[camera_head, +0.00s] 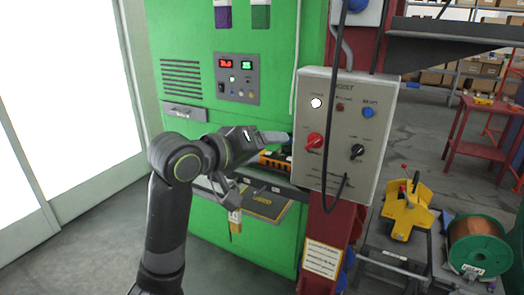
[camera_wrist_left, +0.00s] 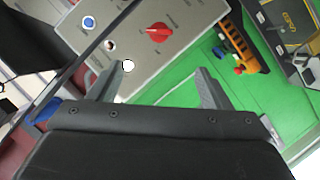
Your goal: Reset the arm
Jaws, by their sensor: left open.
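My left arm (camera_head: 170,215) rises from the bottom of the head view and bends right. My left gripper (camera_head: 250,165) is open and empty, in front of the green machine cabinet and just left of the grey control box (camera_head: 325,175). In the left wrist view the two fingers (camera_wrist_left: 157,88) stand wide apart with nothing between them. One finger overlaps the box's edge near the white button (camera_wrist_left: 128,67); contact cannot be told. The red rotary knob (camera_wrist_left: 158,32) lies beyond the fingers. My right gripper is not in view.
The green cabinet (camera_head: 275,45) has a grey panel (camera_head: 237,78) with red and green displays. An orange part (camera_head: 275,160) sits in its opening. A black cable hangs before the box. A yellow tool (camera_head: 405,215) and copper spool (camera_head: 478,248) stand right. Floor shows at left.

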